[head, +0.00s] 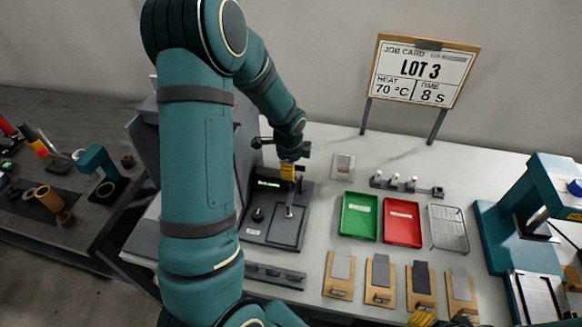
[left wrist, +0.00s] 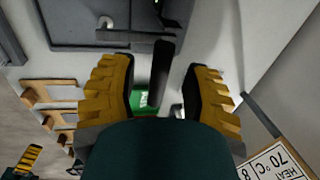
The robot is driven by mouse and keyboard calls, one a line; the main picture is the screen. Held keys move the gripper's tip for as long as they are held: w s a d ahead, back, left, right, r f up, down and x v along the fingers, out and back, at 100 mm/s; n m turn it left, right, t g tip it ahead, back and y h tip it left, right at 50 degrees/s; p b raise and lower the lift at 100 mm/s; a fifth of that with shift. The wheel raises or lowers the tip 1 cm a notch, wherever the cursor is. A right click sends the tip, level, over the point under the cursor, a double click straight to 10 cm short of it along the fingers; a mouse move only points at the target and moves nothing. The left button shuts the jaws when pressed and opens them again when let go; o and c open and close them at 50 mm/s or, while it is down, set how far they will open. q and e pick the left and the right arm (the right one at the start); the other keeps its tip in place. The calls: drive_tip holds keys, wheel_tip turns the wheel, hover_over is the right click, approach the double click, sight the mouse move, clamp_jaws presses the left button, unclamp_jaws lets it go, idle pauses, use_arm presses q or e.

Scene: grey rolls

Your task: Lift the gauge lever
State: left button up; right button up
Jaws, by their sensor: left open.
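The gauge (head: 268,228) is a dark flat unit with a green-lit display, a knob and a pale upright rod, standing on the left part of the white bench. My left gripper (head: 289,173) is above its back part, its yellow fingers pointing down. In the left wrist view the left gripper (left wrist: 163,86) is open, with a dark bar (left wrist: 161,72), apparently the gauge lever, between its fingers. Gaps show on both sides of the bar. In the head view the fingers mostly hide the lever. My right gripper (head: 424,319) shows only in part at the bottom edge.
A green tray (head: 359,216), a red tray (head: 402,222) and a wire rack (head: 449,228) lie right of the gauge. Several wooden boards (head: 339,288) line the front. A job card sign (head: 422,73) stands behind. A teal machine (head: 498,228) stands at the right.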

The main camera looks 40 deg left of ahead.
use_arm(q)
drive_tip(key=shift+w+f, duration=0.1)
drive_tip(key=shift+f, duration=0.5)
clamp_jaws()
